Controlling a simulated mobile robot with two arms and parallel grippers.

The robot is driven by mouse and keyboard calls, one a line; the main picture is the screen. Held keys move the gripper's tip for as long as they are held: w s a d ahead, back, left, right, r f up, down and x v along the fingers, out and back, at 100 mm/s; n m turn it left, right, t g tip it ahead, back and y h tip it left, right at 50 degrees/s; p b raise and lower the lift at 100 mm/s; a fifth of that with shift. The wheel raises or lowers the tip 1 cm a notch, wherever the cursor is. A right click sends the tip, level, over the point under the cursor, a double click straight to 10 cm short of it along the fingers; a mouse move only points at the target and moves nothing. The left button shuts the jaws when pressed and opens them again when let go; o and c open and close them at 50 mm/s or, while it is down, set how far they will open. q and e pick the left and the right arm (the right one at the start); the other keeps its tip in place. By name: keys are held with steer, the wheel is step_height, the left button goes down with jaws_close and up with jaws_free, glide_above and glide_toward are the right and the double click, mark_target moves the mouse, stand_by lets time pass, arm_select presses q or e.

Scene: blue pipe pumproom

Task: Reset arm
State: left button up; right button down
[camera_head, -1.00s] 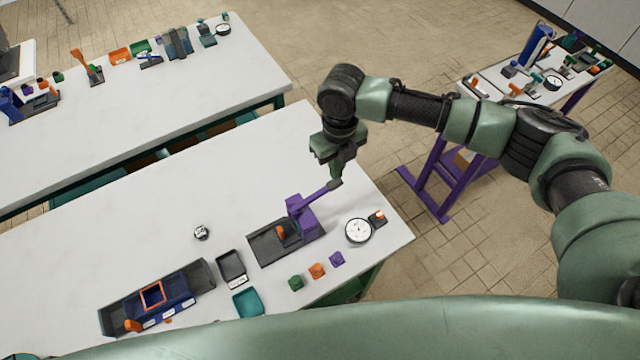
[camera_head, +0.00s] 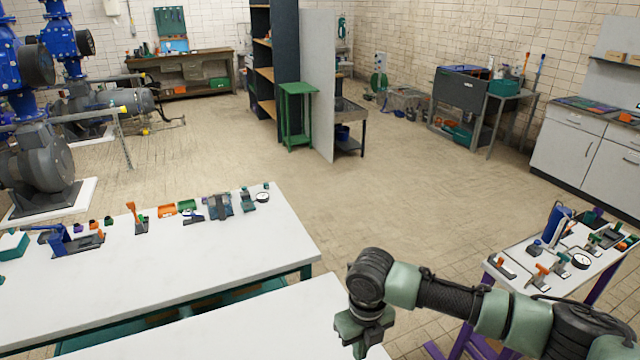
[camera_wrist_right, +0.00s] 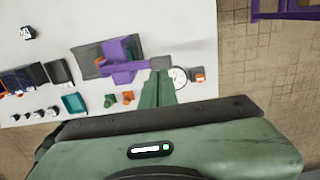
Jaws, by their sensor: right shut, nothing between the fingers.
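My right arm comes in from the right in the head view, with its gripper (camera_head: 364,332) pointing down over the near white table (camera_head: 250,325); the fingertips are cut off by the lower edge. In the right wrist view the green fingers (camera_wrist_right: 157,88) are together and empty. Beyond their tips lies a purple lever device (camera_wrist_right: 121,50) on a dark base; its arm reaches close to the tips, and I cannot tell whether they touch. A round white dial (camera_wrist_right: 179,76) is partly hidden beside the fingers. My left gripper is in neither view.
The right wrist view shows a teal tray (camera_wrist_right: 74,103), a dark tray (camera_wrist_right: 58,71) and small blocks. In the head view, another white table (camera_head: 150,270) with tools stands at left and a tool cart (camera_head: 535,285) at right. Open tiled floor (camera_head: 370,210) lies beyond.

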steer(key=s+a+f+m+t+y, duration=0.2)
steer(key=s+a+m+y, duration=0.3)
steer(key=s+a+m, duration=0.9)
steer(key=s+d+f+m+t+h, duration=0.15)
steer(key=s+d+m, duration=0.35)
steer(key=d+m, duration=0.7)
steer(key=s+d+f+m+h, duration=0.1)
steer(key=s+d+m+h, duration=0.3)
steer(key=d+m, duration=0.9)
step_height(320, 180, down, 33)
steer(key=s+g+b, duration=0.1)
steer(key=s+b, duration=0.2)
steer(key=b, duration=0.5)
steer(key=s+d+f+b, duration=0.1)
steer(key=s+f+b, duration=0.2)
steer(key=s+f, duration=0.5)
steer(key=s+d+f+n+g+b, duration=0.1)
steer(key=s+f+b, duration=0.1)
steer(key=s+f, duration=0.6)
step_height(320, 180, down, 6)
steer(key=shift+d+f+b, duration=0.1)
steer(key=shift+d+b, duration=0.1)
steer(key=shift+b, duration=0.2)
